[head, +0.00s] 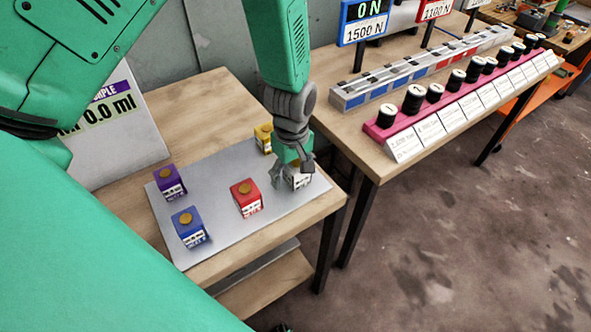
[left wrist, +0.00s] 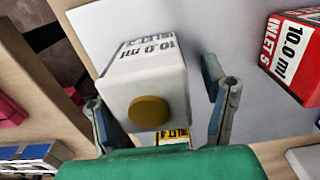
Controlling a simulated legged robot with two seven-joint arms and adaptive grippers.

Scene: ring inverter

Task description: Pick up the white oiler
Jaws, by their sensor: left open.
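The white oiler (head: 301,179) stands on the metal plate (head: 225,222) near its right edge, partly hidden by my left gripper. In the left wrist view the white oiler (left wrist: 146,85) is a white block with a round brown cap and a "10.0 ml" label. My left gripper (head: 293,180) is above and around it. In the left wrist view the fingers of my left gripper (left wrist: 160,108) are open on either side of the oiler, with a gap clearly visible at the right finger. My right gripper is not seen.
A red oiler (head: 246,198) stands left of the white one, with a yellow oiler (head: 264,138) behind. Purple (head: 169,182) and blue (head: 188,227) oilers stand further left. A second table with a pink rack (head: 400,138) is at the right.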

